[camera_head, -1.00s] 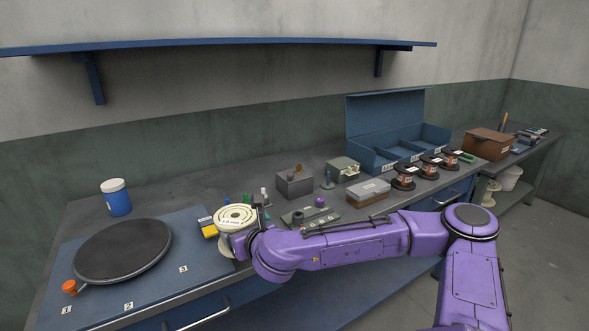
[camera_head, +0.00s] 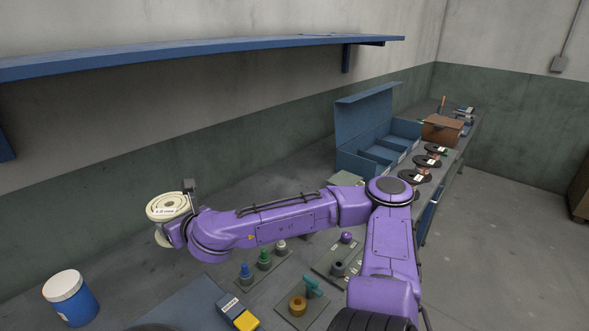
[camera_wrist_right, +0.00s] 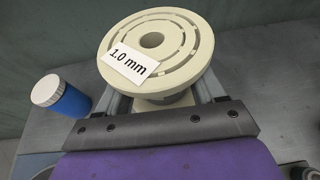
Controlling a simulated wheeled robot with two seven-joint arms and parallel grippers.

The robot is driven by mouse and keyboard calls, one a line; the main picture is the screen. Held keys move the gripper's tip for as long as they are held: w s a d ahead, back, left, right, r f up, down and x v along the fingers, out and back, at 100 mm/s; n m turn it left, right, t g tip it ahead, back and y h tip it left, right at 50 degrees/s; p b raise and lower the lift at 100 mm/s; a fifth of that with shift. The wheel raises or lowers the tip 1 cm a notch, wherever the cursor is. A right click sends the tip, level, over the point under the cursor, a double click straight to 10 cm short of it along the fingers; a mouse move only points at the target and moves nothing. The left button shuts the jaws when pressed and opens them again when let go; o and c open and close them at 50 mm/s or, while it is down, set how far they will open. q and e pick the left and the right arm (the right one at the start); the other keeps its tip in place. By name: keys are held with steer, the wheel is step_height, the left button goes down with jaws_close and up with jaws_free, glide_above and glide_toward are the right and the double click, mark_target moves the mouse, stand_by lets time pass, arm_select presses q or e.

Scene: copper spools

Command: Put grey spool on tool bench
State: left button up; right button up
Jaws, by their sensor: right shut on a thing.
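A pale cream-grey spool (camera_head: 168,206) with a white "1.0 mm" label is held by my right gripper (camera_head: 182,218) at the left of the head view. In the right wrist view the spool (camera_wrist_right: 155,48) fills the top middle, its flange facing the camera, with the gripper's fingers (camera_wrist_right: 163,100) on either side of its lower part. It appears raised above the workbench (camera_head: 130,265). My left gripper is not in view.
A blue jar with a white lid (camera_head: 70,298) stands at lower left; it also shows in the wrist view (camera_wrist_right: 60,96). Small coloured pegs (camera_head: 264,259) and a yellow-blue block (camera_head: 237,313) lie below my arm. A blue open case (camera_head: 362,125) and dark-flanged copper spools (camera_head: 424,161) stand right.

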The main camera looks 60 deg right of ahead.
steer(key=shift+r, duration=0.2)
steer(key=shift+s+r, duration=0.1)
steer(key=shift+s, duration=0.15)
steer(key=shift+w+a+f, duration=0.1)
steer(key=shift+w+f, duration=0.15)
steer(key=shift+w, duration=0.15)
steer(key=w+a+f, duration=0.2)
steer(key=w, duration=0.1)
steer(key=w+a+f, duration=0.2)
steer(key=w+f, duration=0.1)
steer(key=w, duration=0.1)
steer(key=w+a+f+p, duration=0.1)
steer(key=w+f, duration=0.2)
steer(key=w, duration=0.1)
steer(key=shift+w+a+f, duration=0.1)
steer(key=shift+a+f, duration=0.15)
steer(key=shift+a, duration=0.15)
steer(key=shift+w+a+f, duration=0.1)
steer(key=shift+w+f, duration=0.1)
steer(key=shift+f, duration=0.1)
step_height(320, 180, down, 3)
steer(key=shift+w+a+f+p, duration=0.15)
steer(key=shift+p, duration=0.65)
steer(key=shift+f, duration=0.1)
steer(key=shift+f+b, duration=0.15)
steer(key=shift+b, duration=0.15)
steer(key=o, duration=1.4)
steer(key=shift+c, duration=0.2)
